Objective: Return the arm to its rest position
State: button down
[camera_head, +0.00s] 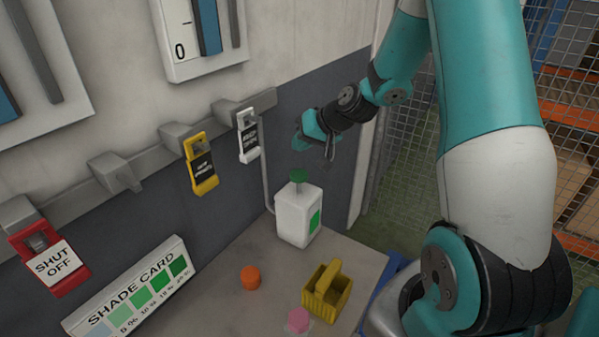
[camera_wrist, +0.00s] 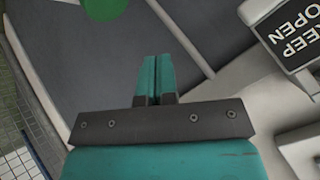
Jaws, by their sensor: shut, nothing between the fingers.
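My arm is teal, white and black and rises at the right of the head view. It bends over, and my gripper (camera_head: 302,137) hangs in front of the wall, above and near the white box with a green knob (camera_head: 299,213). In the wrist view my gripper (camera_wrist: 157,62) has its two teal fingers together with nothing between them. A green round shape (camera_wrist: 104,8) shows at the top of the wrist view. A white tag reading "KEEP OPEN" (camera_wrist: 290,35) is at the upper right there. The gripper touches nothing that I can see.
A wall rail holds a red "SHUT OFF" tag (camera_head: 47,256), a yellow tag (camera_head: 201,164) and a white tag (camera_head: 248,136). The bench (camera_head: 215,290) bears a shade card (camera_head: 135,295), an orange piece (camera_head: 250,278), a pink piece (camera_head: 298,320) and a yellow basket (camera_head: 318,301). Mesh fencing (camera_head: 408,150) stands behind.

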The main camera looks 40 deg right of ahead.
dwell(0.4)
jog(key=s+a+r+n+g+y+b, duration=0.1)
jog(key=s+a+n+g+b, duration=0.2)
jog(key=a, duration=0.8)
jog(key=s+a+n+g+b, duration=0.2)
jog(key=s+a, duration=0.4)
jog(key=s, duration=0.6)
jog(key=s+a+n+g+b, duration=0.3)
jog(key=s+a+n+b, duration=0.2)
jog(key=s, duration=0.8)
jog(key=shift+a+n+h, duration=0.4)
jog(key=shift+a, duration=0.85)
